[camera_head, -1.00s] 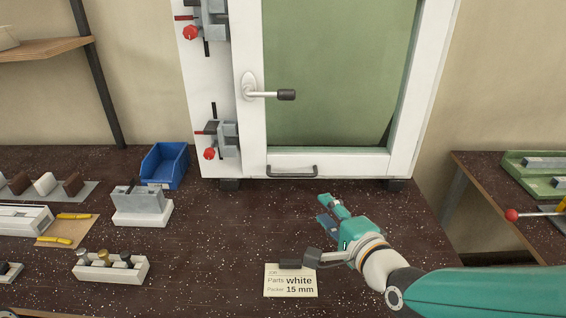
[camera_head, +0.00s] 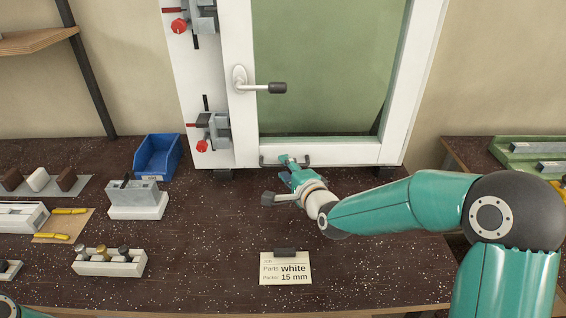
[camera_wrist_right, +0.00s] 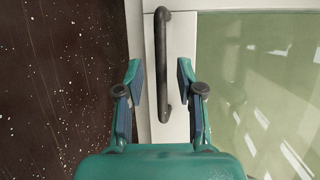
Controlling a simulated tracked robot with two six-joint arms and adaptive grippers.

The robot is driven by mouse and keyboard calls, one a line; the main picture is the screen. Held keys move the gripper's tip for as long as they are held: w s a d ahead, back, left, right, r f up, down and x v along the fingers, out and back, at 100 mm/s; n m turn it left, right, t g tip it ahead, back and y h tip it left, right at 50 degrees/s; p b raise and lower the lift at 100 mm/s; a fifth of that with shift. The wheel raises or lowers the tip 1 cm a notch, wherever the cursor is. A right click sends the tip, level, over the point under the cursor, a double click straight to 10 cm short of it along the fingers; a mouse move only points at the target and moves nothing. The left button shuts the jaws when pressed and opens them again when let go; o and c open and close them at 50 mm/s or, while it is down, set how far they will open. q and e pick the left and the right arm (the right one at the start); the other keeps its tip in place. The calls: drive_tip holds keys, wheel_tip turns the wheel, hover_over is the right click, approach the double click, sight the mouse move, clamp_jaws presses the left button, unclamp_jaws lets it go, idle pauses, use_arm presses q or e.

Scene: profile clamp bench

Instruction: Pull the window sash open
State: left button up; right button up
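The white window sash (camera_head: 243,110) stands upright in its frame at the back of the bench, around a greenish pane. It looks closed. A lever handle (camera_head: 262,87) on its left side points to the right. A dark pull bar (camera_wrist_right: 160,62) is fixed on the sash's lower rail; in the head view my gripper partly covers the bar (camera_head: 306,161). My right gripper (camera_head: 290,163) is at the bar. In the right wrist view the open fingers (camera_wrist_right: 158,75) stand on either side of the bar, with gaps between. My left gripper is not in view.
Clamps with red knobs (camera_head: 202,145) line the frame's left post. A blue bin (camera_head: 158,157), a grey block on a white base (camera_head: 138,206) and a rack (camera_head: 108,263) stand left. A label card (camera_head: 285,268) lies in front. The bench's middle is mostly clear.

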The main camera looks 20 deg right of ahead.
drive_tip(key=shift+x, duration=1.05)
clamp_jaws()
